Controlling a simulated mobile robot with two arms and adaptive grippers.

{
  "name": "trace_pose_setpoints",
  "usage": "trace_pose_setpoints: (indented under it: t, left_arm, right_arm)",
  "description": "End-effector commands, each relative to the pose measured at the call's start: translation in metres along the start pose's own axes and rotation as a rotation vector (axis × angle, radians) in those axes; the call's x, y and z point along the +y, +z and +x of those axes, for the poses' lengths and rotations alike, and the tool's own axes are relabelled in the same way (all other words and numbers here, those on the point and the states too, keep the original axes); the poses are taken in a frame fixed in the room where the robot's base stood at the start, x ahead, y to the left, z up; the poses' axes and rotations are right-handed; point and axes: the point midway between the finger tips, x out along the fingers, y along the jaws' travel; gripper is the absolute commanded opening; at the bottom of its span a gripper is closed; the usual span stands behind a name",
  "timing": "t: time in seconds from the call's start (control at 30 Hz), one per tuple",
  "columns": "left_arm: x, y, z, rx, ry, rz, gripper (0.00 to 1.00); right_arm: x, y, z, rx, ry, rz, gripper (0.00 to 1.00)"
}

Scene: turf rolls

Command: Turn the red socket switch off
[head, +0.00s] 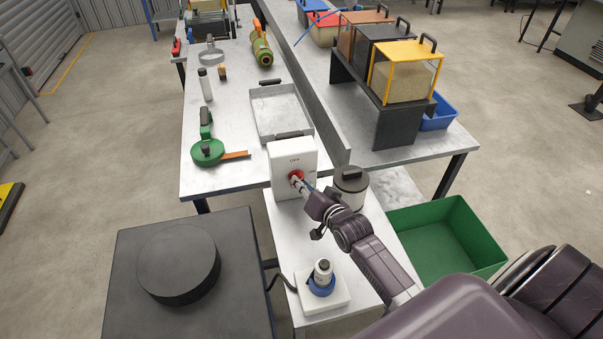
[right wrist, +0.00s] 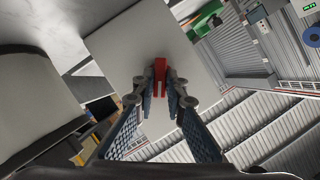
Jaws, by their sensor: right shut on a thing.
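The box stands on a narrow white table. My right gripper (head: 300,183) reaches the knob from the lower right. In the right wrist view the red switch (right wrist: 160,76) shows as a red handle between my two right fingertips (right wrist: 160,88), which close on it from both sides. The white box face (right wrist: 135,50) fills the area behind it. The fingers partly hide the knob in the head view. My left gripper is not in view.
A lidded canister (head: 350,188) stands close to the right of my right gripper. A blue and white socket plug (head: 321,280) sits on a white base nearer me. A metal tray (head: 280,112) lies behind the box. A green bin (head: 460,240) is at right, a black round block (head: 178,262) at left.

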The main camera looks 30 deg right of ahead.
Motion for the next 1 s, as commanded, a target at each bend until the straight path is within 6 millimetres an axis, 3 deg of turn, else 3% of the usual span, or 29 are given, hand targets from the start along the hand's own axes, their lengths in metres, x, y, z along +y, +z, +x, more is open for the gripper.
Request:
trace_pose_setpoints:
  t: [0.03, 0.3, 0.63, 1.0]
  left_arm:
    - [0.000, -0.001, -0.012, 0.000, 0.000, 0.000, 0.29]
    - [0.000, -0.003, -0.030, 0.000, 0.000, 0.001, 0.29]
    - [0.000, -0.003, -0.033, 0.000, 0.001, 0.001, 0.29]
    - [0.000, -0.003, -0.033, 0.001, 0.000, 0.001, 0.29]
  right_arm:
    - [-0.004, -0.003, -0.002, -0.002, 0.019, -0.037, 0.00]
    - [-0.005, 0.000, 0.000, -0.002, 0.113, -0.266, 0.00]
    - [-0.005, 0.003, 0.001, -0.002, 0.201, -0.481, 0.00]
    - [-0.005, 0.003, 0.001, -0.001, 0.242, -0.581, 0.00]
